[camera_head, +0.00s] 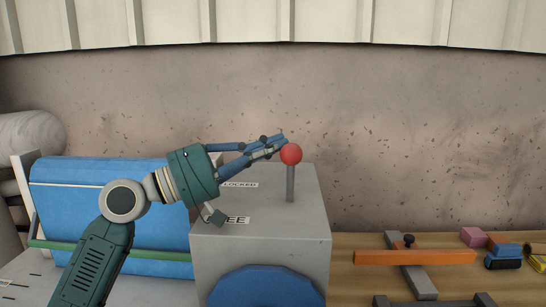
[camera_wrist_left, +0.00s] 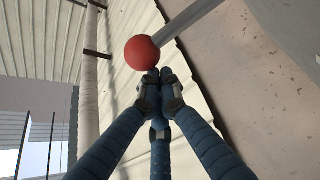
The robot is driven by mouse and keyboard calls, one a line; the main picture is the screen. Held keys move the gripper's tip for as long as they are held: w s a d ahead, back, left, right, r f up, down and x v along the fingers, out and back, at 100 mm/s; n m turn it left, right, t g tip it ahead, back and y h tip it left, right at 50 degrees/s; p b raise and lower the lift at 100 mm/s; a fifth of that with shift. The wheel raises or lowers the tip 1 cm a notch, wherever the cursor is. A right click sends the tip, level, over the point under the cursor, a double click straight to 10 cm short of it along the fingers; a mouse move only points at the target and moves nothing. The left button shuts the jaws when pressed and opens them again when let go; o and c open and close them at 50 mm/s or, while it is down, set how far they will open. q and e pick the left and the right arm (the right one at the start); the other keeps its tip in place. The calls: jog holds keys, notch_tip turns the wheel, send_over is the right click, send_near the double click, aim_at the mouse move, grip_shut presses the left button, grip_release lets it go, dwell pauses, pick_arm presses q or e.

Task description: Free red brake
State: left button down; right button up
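The red ball knob (camera_head: 291,154) tops an upright grey lever (camera_head: 290,184) on a grey box (camera_head: 290,240). The box top carries a LOCKED label (camera_head: 240,185) and a nearer label (camera_head: 237,220) of which only "EE" shows. My left gripper (camera_head: 279,142) reaches in from the left, its fingertips together right beside the knob. In the left wrist view the knob (camera_wrist_left: 142,52) sits just past the closed fingertips (camera_wrist_left: 157,77), not between them. I cannot tell whether they touch it. My right gripper is not in view.
A large blue roller (camera_head: 110,190) stands left of the box, and a blue wheel (camera_head: 265,287) is on the box front. A wooden table (camera_head: 350,285) at right holds an orange bar (camera_head: 415,257) and several coloured blocks. A stained wall stands behind.

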pick_arm(q)
jog(key=shift+s+f, duration=0.15)
jog(key=shift+s, duration=0.8)
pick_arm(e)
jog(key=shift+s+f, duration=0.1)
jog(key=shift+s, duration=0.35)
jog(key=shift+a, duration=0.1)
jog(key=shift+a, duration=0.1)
